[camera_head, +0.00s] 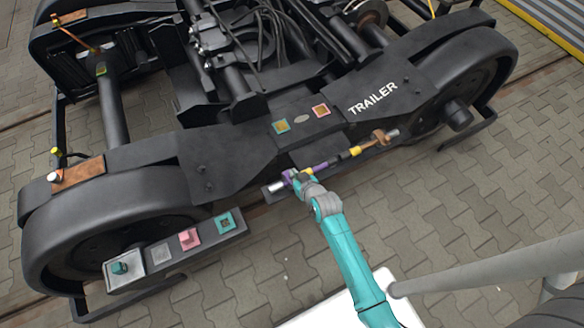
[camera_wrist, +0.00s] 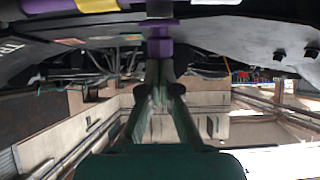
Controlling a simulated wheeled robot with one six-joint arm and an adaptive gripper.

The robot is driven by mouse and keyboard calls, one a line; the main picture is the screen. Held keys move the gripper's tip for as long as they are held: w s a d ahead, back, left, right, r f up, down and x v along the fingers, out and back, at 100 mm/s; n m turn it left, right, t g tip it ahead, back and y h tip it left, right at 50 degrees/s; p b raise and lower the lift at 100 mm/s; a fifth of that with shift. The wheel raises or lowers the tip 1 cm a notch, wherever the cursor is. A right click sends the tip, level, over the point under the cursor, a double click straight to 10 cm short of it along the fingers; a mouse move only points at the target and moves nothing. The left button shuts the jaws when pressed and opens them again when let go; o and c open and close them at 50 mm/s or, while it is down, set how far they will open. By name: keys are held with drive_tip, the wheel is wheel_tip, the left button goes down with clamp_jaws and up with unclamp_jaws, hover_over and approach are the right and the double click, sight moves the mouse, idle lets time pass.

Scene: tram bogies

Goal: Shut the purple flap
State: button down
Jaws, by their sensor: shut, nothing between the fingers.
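The purple flap (camera_head: 288,177) is small and sits on the bogie's side, along a bar below the frame. My gripper (camera_head: 299,182) is right at it and covers part of it. In the wrist view, a purple piece (camera_wrist: 159,44) stands directly beyond the tips of my gripper (camera_wrist: 159,72). The fingers are shut with nothing between them. The tips are at or very near the purple piece; I cannot tell whether they touch it. How far the flap stands open is not clear.
The bar carries a purple sleeve (camera_head: 318,167), a yellow sleeve (camera_head: 355,151) and a brown clamp (camera_head: 380,137). The black bogie frame (camera_head: 225,160) rises close behind. A ledge with a pink block (camera_head: 189,238) lies at lower left. Paving (camera_head: 460,240) at right is free.

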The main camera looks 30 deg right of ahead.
drive_tip(key=shift+s+f+t, duration=0.7)
drive_tip(key=shift+s+f, duration=0.55)
drive_tip(key=shift+f, duration=0.3)
